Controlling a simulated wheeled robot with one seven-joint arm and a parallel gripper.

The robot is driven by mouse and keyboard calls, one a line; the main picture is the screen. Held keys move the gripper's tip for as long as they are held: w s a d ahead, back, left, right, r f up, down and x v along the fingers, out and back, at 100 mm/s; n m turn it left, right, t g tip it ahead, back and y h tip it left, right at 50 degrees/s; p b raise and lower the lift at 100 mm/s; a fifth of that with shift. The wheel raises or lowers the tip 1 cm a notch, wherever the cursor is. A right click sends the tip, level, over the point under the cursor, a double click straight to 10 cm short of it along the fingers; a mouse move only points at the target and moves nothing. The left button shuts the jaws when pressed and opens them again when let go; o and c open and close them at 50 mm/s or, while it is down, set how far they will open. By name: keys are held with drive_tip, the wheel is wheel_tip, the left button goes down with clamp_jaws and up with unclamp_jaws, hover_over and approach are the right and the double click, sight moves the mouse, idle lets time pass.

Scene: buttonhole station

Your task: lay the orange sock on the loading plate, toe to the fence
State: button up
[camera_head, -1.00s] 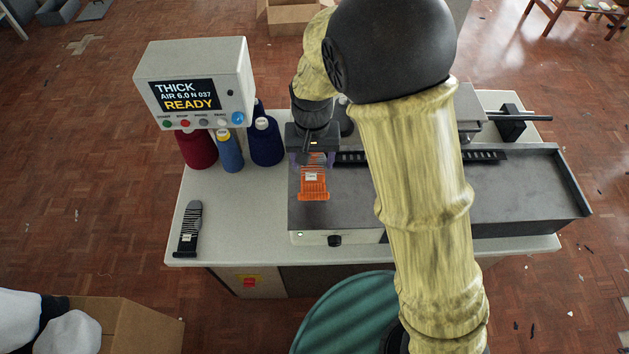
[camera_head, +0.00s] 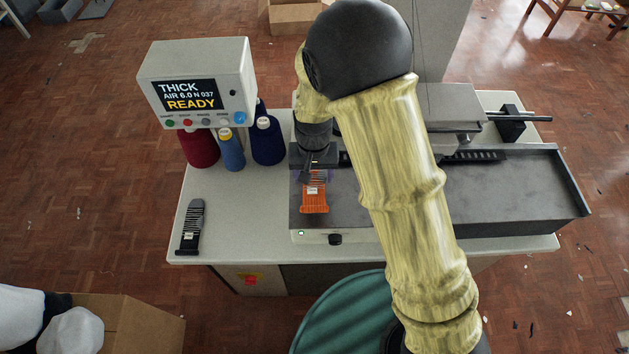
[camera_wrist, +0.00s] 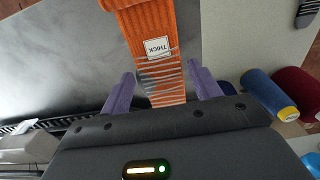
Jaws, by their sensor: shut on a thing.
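The orange sock (camera_head: 314,202) is over the front left of the dark grey loading plate (camera_head: 352,215). Its ribbed orange end points to the table's front edge, and a white label reads THICK. In the wrist view the sock (camera_wrist: 152,25) runs between the two purple fingers of my gripper (camera_wrist: 160,70), with its striped part between them. My gripper (camera_head: 315,176) is shut on the sock. The sock's far end is hidden under my gripper. Whether the sock touches the plate, I cannot tell. I cannot make out the fence for certain.
A dark grey sock (camera_head: 190,227) lies at the table's left. Thread cones (camera_head: 231,150) stand behind it under a display box (camera_head: 196,85) reading THICK and READY. A slotted black rail (camera_head: 475,156) runs along the plate's back. The plate's right part is clear.

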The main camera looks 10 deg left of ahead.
sight(313, 180)
drive_tip(key=shift+f+p, duration=0.3)
drive_tip(key=shift+f, duration=1.6)
drive_tip(key=o, duration=0.9)
drive_tip(key=shift+f, duration=0.1)
drive_tip(key=shift+o, duration=0.2)
wheel_tip(313, 180, up, 12)
drive_tip(key=b, duration=0.1)
